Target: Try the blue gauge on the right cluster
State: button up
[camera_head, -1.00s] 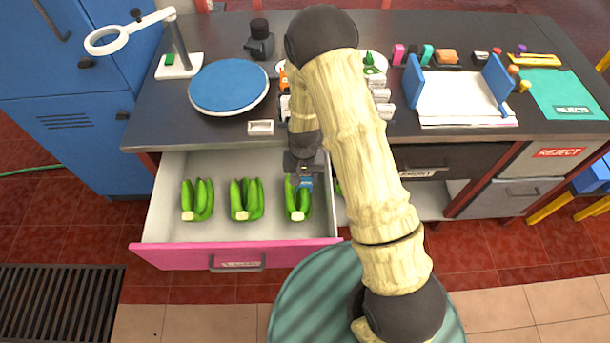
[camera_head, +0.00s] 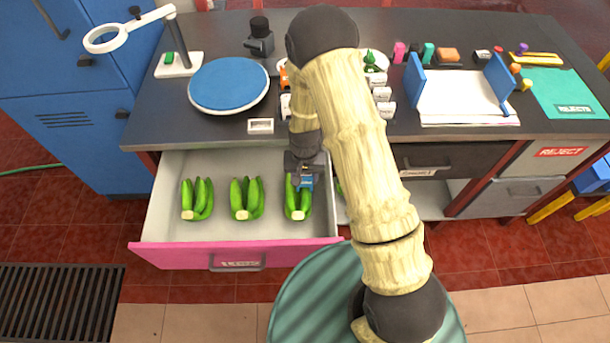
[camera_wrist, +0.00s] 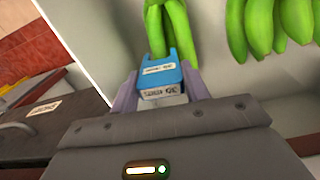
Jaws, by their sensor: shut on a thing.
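My gripper (camera_head: 304,178) is shut on the blue gauge (camera_head: 306,183), above the right cluster. In the wrist view the blue gauge (camera_wrist: 165,78) sits between my gripper's fingers (camera_wrist: 160,95), its labelled end towards the camera. The right cluster (camera_head: 298,203) is green fingers lying in the open drawer (camera_head: 190,240). In the wrist view the right cluster (camera_wrist: 172,30) reaches the gauge's forked far end, with one finger appearing between its prongs. I cannot tell how snug the fit is. The middle cluster (camera_head: 247,199) and left cluster (camera_head: 197,199) lie to the left.
The drawer's pink front (camera_head: 200,257) is at the near side. The dark bench (camera_head: 225,125) behind holds a blue round plate (camera_head: 229,85), a small white block (camera_head: 260,126) and a ring magnifier stand (camera_head: 178,64). My arm hides part of the bench.

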aim_at(305, 186)
jog(key=shift+f+b, duration=1.15)
jog(key=shift+f, duration=0.6)
dwell(1.3)
dwell(0.5)
jog(key=shift+r+p, duration=3.3)
jog(key=shift+r, duration=1)
